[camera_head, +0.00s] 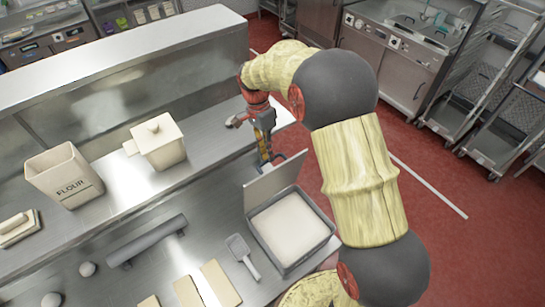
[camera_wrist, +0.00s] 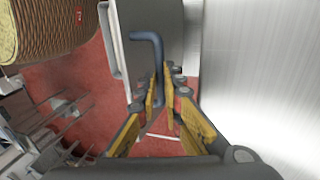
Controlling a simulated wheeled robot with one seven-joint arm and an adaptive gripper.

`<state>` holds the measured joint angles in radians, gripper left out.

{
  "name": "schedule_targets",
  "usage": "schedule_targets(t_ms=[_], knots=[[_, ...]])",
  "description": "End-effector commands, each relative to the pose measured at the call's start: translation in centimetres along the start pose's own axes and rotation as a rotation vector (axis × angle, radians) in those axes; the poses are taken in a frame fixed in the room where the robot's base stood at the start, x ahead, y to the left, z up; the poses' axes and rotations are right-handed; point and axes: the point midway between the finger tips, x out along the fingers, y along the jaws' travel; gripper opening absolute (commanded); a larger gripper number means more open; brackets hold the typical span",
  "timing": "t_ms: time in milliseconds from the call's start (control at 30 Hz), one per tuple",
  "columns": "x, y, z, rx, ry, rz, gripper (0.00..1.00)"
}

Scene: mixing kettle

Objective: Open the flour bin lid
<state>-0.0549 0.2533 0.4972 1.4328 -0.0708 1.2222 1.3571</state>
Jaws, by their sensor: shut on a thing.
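A square metal bin (camera_head: 325,247) full of white flour (camera_head: 290,228) sits in the counter at the lower right of the head view. Its grey lid (camera_head: 274,181) stands raised along the bin's far edge, so the bin is open. The lid also shows as a grey panel in the wrist view (camera_wrist: 171,15). A blue-grey bent handle (camera_wrist: 148,37) is on the lid's far side. My gripper (camera_head: 265,156) is behind the lid, with its yellow-sided fingers closed on the handle; it also shows in the wrist view (camera_wrist: 161,88).
A cream container marked FLOUR (camera_head: 64,178) and a lidded cream canister (camera_head: 159,143) stand on the counter to the left. A scoop (camera_head: 243,254), a grey rolling pin (camera_head: 146,240) and pale blocks (camera_head: 220,283) lie left of the bin. Red floor (camera_head: 420,240) lies beyond the counter's edge.

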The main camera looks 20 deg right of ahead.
Motion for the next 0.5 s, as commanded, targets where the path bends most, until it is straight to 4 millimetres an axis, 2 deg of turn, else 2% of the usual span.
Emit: schedule_targets(t_ms=[167, 200, 500], knots=[[0.43, 0.14, 0.05, -0.001, -0.002, 0.007, 0.0], [0.44, 0.15, 0.06, -0.001, -0.002, 0.007, 0.1], [0.31, 0.13, 0.05, -0.001, -0.001, 0.005, 0.27]])
